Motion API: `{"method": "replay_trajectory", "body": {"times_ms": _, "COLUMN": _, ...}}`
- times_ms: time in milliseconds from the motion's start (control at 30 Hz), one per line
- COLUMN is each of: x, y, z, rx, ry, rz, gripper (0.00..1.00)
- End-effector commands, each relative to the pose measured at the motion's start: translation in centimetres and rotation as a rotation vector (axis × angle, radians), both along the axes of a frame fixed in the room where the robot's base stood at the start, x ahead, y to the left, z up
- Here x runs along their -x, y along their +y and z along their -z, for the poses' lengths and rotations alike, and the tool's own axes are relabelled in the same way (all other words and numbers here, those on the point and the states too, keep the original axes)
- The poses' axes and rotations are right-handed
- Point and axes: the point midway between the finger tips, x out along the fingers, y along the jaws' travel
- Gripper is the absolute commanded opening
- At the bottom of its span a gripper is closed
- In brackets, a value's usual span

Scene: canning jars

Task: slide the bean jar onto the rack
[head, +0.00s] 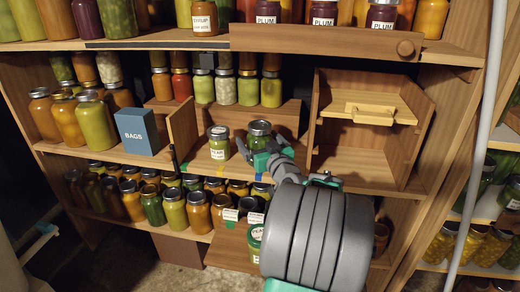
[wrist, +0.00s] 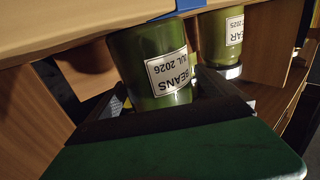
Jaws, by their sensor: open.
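The bean jar (head: 260,138), dark green with a silver lid, stands upright on the middle shelf. In the wrist view, where things appear upside down, the bean jar (wrist: 150,65) shows a white label reading BEANS JUL 2026. My gripper (head: 263,152) is open at the front of this jar, with its fingers spread to either side. In the wrist view my gripper (wrist: 166,92) has the jar's label between the two fingers; I cannot tell whether they touch it. A raised wooden step (head: 285,118) behind, possibly the rack, holds several jars.
A blue BAGS box (head: 137,131) and a wooden divider (head: 183,132) are farther left. An open wooden compartment with a handled board (head: 370,108) is at right.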

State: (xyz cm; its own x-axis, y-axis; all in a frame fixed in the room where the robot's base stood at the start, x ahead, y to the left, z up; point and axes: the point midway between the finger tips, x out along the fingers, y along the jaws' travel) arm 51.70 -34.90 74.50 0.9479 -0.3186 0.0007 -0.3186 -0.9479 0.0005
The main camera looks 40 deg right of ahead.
Motion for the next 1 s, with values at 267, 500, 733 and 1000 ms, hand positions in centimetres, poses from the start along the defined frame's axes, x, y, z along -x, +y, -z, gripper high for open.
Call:
{"method": "replay_trajectory", "body": {"times_ms": 267, "x": -2.0, "y": -0.7, "z": 0.1, "rx": -0.001, "ry": 0.001, "rz": 0.000, "gripper": 0.97}}
{"method": "replay_trajectory", "body": {"times_ms": 500, "x": -2.0, "y": -0.7, "z": 0.1, "rx": -0.001, "ry": 0.001, "rz": 0.000, "gripper": 0.84}}
{"method": "replay_trajectory", "body": {"times_ms": 733, "x": -1.9, "y": -0.7, "z": 0.1, "rx": 0.000, "ry": 0.001, "rz": 0.000, "gripper": 0.66}}
{"method": "replay_trajectory", "body": {"times_ms": 1000, "x": -1.9, "y": -0.7, "z": 0.1, "rx": 0.000, "ry": 0.001, "rz": 0.000, "gripper": 0.44}}
